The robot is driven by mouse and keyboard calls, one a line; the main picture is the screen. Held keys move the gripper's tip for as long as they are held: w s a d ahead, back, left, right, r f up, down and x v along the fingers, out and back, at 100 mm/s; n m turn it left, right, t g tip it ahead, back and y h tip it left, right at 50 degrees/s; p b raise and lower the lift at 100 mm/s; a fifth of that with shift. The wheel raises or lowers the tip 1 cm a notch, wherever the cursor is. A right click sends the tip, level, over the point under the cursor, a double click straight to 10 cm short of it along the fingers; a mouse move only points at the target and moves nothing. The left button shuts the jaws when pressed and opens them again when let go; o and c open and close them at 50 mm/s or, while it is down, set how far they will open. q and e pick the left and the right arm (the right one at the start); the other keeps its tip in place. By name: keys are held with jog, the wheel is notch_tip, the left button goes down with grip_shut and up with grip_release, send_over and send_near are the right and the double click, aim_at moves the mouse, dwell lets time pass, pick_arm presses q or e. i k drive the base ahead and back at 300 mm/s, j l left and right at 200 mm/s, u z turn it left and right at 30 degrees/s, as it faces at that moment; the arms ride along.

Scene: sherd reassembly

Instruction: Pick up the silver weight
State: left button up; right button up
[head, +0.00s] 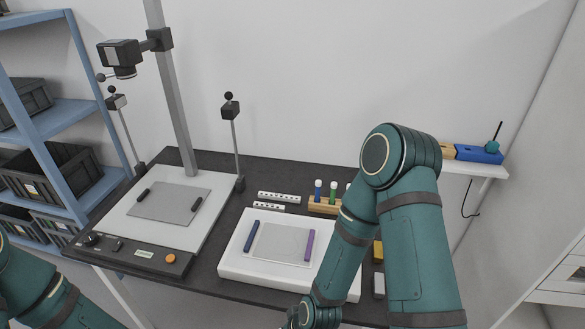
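I cannot make out a silver weight for certain. A small light grey block (379,285) lies at the right end of the dark table, partly hidden by my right arm; I cannot tell whether it is the weight. My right arm crosses the right half of the view, bends high up and runs down to the bottom edge, where its gripper is out of the picture. My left arm shows only at the lower left, and its gripper is out of view too.
A white board (233,264) with a grey sheet and two bars lies at the table's front. A copy stand base (120,221) is on the left. A wooden rack (322,207) holds coloured vials behind the board. A blue tray (480,154) sits on a shelf.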

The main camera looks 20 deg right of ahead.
aim_at(378, 279)
jog(key=z, duration=1.45)
